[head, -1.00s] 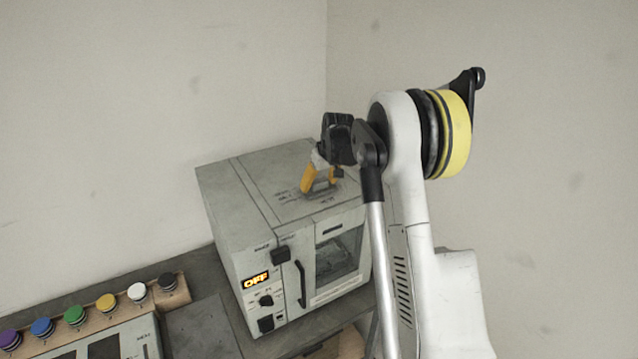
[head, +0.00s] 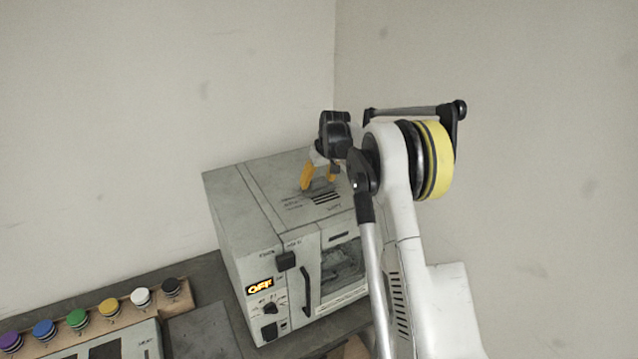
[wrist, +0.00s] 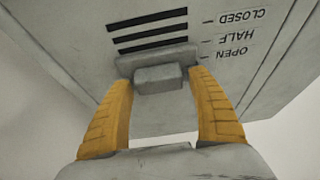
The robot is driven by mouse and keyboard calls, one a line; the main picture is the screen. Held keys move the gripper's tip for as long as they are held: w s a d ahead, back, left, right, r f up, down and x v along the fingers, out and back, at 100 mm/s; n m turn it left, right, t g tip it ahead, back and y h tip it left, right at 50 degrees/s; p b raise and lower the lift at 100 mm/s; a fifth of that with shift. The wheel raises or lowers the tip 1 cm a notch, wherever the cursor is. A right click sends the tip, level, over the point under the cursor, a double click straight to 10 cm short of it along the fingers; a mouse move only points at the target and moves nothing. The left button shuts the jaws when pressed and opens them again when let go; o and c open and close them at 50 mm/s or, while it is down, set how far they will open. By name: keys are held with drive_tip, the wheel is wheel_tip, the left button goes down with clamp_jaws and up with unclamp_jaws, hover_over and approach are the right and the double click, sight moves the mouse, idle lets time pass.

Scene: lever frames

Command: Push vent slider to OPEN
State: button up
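The vent slider (wrist: 158,77) is a grey plate with a raised block on top of the oven (head: 262,195). In the wrist view it sits beside the OPEN mark, and several dark vent slots (wrist: 150,30) lie uncovered toward the CLOSED mark. My gripper (wrist: 161,80) has its two yellow fingers spread, one tip on each side of the slider block. The tips are very close to the slider; contact cannot be told. In the head view my gripper (head: 318,176) is over the oven top, and the slider is hidden behind it.
The oven front has a display reading OFF (head: 260,287), knobs and a door handle (head: 305,290). A row of coloured buttons (head: 110,305) stands on the bench at the left. A wall is behind the oven.

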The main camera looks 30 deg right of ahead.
drive_tip(key=shift+w+f, duration=0.15)
drive_tip(key=v, duration=1.2)
